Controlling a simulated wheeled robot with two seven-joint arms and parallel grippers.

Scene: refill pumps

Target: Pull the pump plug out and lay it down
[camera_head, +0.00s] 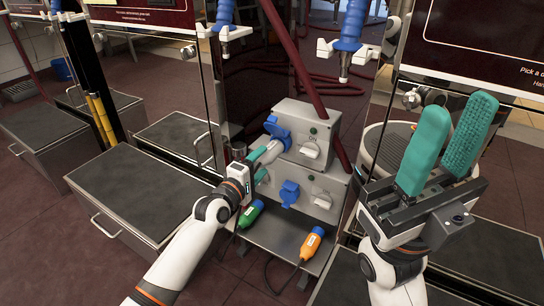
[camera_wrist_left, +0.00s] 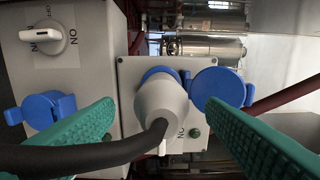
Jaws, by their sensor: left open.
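The pump plug (camera_wrist_left: 163,103) is pale grey with a thick black cable, and sits in the blue-rimmed socket of a grey box (camera_wrist_left: 126,75). In the head view the plug (camera_head: 271,150) is at the upper grey box (camera_head: 310,124), partly hidden by my left gripper (camera_head: 262,164). The left gripper is open, its green fingers on either side of the plug with gaps visible in the wrist view. A round blue socket cover (camera_wrist_left: 218,88) stands open beside the plug. My right gripper (camera_head: 446,142) is open and empty, raised at the right.
The lower grey box (camera_head: 318,184) has a closed blue socket cover (camera_head: 289,193) and a switch. A green plug (camera_head: 251,213) and an orange plug (camera_head: 312,243) lie on the metal shelf (camera_head: 276,232) below. Blue-handled nozzles (camera_head: 351,25) hang above. A dark red hose (camera_head: 291,55) runs behind.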

